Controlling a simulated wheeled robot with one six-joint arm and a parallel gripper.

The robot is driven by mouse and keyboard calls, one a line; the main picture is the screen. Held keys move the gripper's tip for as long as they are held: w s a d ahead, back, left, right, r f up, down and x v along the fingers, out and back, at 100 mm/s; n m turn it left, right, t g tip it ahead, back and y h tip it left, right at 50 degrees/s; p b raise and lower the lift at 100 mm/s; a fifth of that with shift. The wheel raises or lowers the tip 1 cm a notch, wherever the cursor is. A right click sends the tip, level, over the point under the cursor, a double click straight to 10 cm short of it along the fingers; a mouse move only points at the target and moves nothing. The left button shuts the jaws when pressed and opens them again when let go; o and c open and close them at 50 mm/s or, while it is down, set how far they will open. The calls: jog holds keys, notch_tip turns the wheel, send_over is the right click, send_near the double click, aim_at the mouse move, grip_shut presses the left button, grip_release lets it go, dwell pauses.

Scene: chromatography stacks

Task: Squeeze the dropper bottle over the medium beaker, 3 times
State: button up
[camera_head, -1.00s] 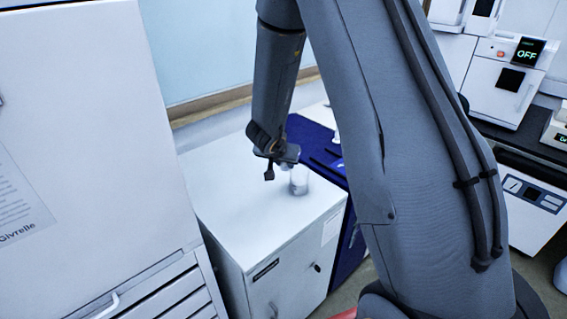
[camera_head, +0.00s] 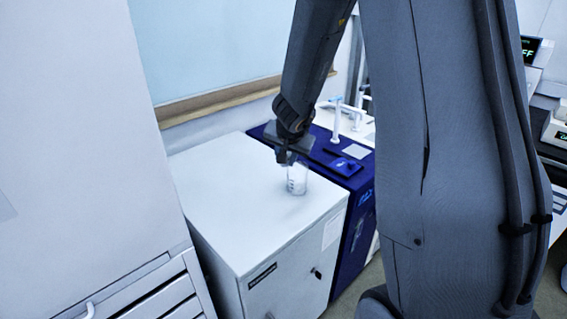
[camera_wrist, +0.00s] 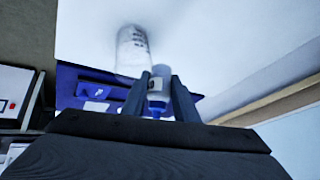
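A clear glass beaker (camera_head: 297,181) with markings stands upright on the white cabinet top; in the wrist view the beaker (camera_wrist: 133,52) shows just beyond my fingertips. My gripper (camera_head: 288,153) is over the beaker's upper left side in the head view. In the wrist view my gripper (camera_wrist: 157,90) has its two fingers on either side of a small white and blue dropper bottle (camera_wrist: 158,101) and appears shut on it. The bottle overlaps the beaker's edge in that view; whether its tip is exactly over the opening cannot be told. The bottle is mostly hidden in the head view.
The white cabinet top (camera_head: 225,205) is otherwise clear. A dark blue instrument (camera_head: 343,170) stands close behind and right of the beaker. A tall white cabinet (camera_head: 75,130) is at the left. The wall ledge (camera_head: 215,101) runs along the back.

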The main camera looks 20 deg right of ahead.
jog(key=shift+d+m+y+b, duration=0.4)
jog(key=shift+d+y+b, duration=0.4)
jog(key=shift+b, duration=0.5)
jog(key=y, duration=0.1)
jog(key=a+r+m+y+p, duration=0.1)
jog(key=y, duration=0.1)
jog(key=shift+a+t, duration=0.15)
jog(key=shift+t, duration=0.15)
jog(key=y+p, duration=0.1)
jog(key=a+f+m+t+y+p, duration=0.1)
jog(key=y, duration=0.1)
jog(key=shift+w+a+f+m+y+b, duration=0.15)
jog(key=shift+f+m+y+b, duration=0.15)
jog(key=shift+y+b, duration=0.65)
jog(key=m+t+y+b, duration=0.1)
jog(key=y+b, duration=0.1)
jog(key=b, duration=0.3)
jog(key=shift+t, duration=0.3)
jog(key=f+m+y+b, duration=0.1)
jog(key=y+b, duration=0.1)
jog(key=b, duration=0.1)
jog(key=shift+f+t, duration=0.3)
jog(key=shift+r+m+t+y+b, duration=0.4)
jog(key=shift+r+m+y+b, duration=0.2)
jog(key=shift+r+y+b, duration=0.1)
